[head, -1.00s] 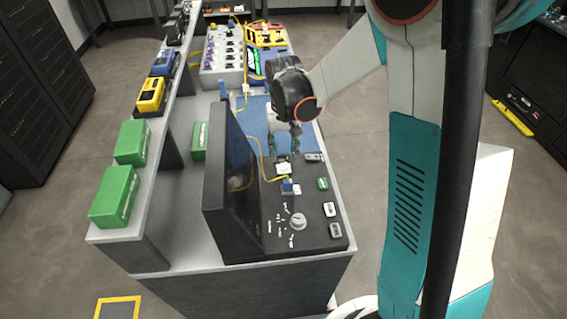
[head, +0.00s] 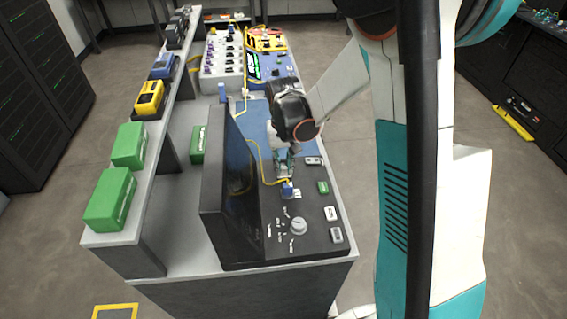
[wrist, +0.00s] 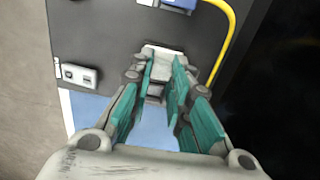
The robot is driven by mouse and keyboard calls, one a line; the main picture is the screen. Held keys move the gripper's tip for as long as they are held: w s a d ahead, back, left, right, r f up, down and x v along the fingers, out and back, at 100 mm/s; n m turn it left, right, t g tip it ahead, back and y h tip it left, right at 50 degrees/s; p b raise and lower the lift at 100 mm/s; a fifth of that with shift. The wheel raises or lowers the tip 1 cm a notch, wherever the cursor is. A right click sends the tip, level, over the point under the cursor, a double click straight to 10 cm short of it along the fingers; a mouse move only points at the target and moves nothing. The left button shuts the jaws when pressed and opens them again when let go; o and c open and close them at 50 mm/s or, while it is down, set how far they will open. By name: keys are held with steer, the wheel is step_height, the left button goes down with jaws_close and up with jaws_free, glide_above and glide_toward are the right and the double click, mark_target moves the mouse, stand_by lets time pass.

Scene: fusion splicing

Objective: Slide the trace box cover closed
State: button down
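My gripper (wrist: 163,75) has teal fingers with a gap between them. In the head view my gripper (head: 284,165) is low over the dark panel. A small whitish-grey piece, which looks like the trace box cover (wrist: 163,51), lies just beyond and between the fingertips in the wrist view. The fingers partly hide it, and I cannot tell whether they touch it. In the head view my gripper covers most of this spot. The box's slot and how far the cover is slid cannot be made out.
A blue connector block (head: 288,189) with a yellow cable (wrist: 223,45) sits close by on the panel (head: 265,220). A dark upright screen (head: 228,180) stands to the left. A grey switch (wrist: 79,74) and a knob (head: 298,226) are also nearby. A blue mat (head: 258,120) lies behind.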

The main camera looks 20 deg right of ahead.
steer(key=w, duration=0.2)
steer(key=w+d, duration=0.1)
steer(key=w, duration=0.2)
steer(key=c, duration=1.5)
jaws_free()
step_height(320, 180, up, 12)
